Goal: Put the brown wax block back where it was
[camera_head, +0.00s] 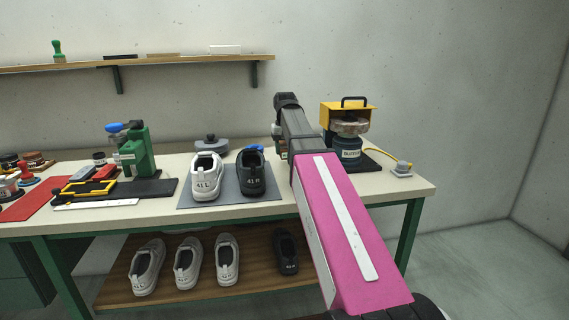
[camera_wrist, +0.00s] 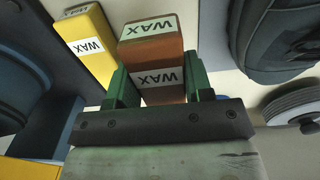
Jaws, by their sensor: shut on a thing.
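The brown wax block (camera_wrist: 154,38) is in the wrist view, with white WAX labels on its top and on the side towards the camera. My gripper (camera_wrist: 156,84) is shut on it, with one green finger on each side. I cannot tell whether the block's underside touches the table. A yellow wax block (camera_wrist: 86,45) stands just left of it, apart from it. In the head view my pink arm reaches over the table's right part, and the arm hides the brown block there.
The workbench (camera_head: 405,187) holds a white shoe (camera_head: 206,177) and a black shoe (camera_head: 252,175) on a grey mat (camera_head: 228,193). A green press (camera_head: 133,152) stands left. A wall shelf (camera_head: 200,62) is above.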

